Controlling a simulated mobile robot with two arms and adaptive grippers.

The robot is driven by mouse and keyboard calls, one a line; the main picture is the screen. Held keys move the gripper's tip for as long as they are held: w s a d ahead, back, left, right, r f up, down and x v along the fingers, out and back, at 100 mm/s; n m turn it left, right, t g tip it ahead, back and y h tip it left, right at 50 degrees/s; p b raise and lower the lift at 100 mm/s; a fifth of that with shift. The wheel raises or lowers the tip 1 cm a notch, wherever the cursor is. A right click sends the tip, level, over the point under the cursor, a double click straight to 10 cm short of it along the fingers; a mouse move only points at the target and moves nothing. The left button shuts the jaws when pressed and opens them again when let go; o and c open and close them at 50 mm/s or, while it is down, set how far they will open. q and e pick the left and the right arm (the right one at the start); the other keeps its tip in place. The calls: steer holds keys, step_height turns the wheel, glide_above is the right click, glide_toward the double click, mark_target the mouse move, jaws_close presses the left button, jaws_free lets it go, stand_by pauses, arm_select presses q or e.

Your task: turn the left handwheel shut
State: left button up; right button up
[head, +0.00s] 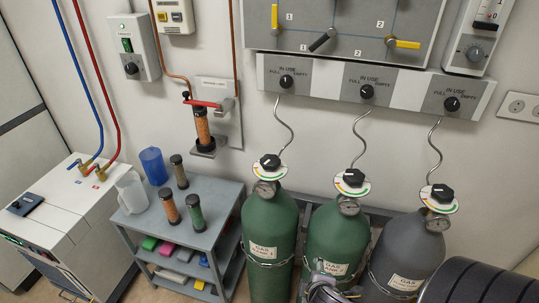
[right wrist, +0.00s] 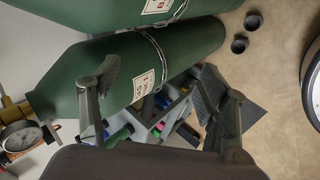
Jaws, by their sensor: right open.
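The left handwheel (head: 270,161) is a black knob over a coloured dial disc, on top of the left green gas bottle (head: 268,235). A hose rises from it to the wall panel. My right gripper (right wrist: 160,85) is open and empty in the right wrist view, its two fingers apart. Between and behind the fingers are the left green bottle (right wrist: 130,85) and the shelf cart. A gauge (right wrist: 20,137) shows at the left edge there. In the head view, part of my right arm is low in front of the middle green bottle (head: 335,240). My left gripper is not in view.
A grey bottle (head: 405,252) stands at the right, with its own handwheel (head: 442,193); the middle handwheel (head: 354,177) is between. A grey shelf cart (head: 185,237) with cylinders and jugs stands left of the bottles. A panel with three switches (head: 365,93) hangs above.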

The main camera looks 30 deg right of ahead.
steer(key=w+d+r+n+t+h, duration=0.2)
steer(key=w+d+r+n+t, duration=0.25)
steer(key=d+r+n, duration=0.35)
steer(key=n+t+y, duration=0.5)
steer(key=n+t, duration=0.2)
steer(key=n, duration=1.2)
glide_toward(270, 162)
steer(key=shift+m, duration=0.3)
steer(key=w+p, duration=0.1)
steer(key=w, duration=0.2)
steer(key=w+d+p, duration=0.1)
steer(key=w, duration=0.3)
steer(key=w+f+p, duration=0.1)
steer(key=w, duration=0.3)
steer(key=shift+d+f, duration=0.1)
steer(key=shift+d, duration=0.25)
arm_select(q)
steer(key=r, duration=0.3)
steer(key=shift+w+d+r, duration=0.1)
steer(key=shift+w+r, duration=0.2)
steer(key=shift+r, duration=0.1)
arm_select(e)
steer(key=shift+c, duration=0.4)
steer(key=c, duration=1.1)
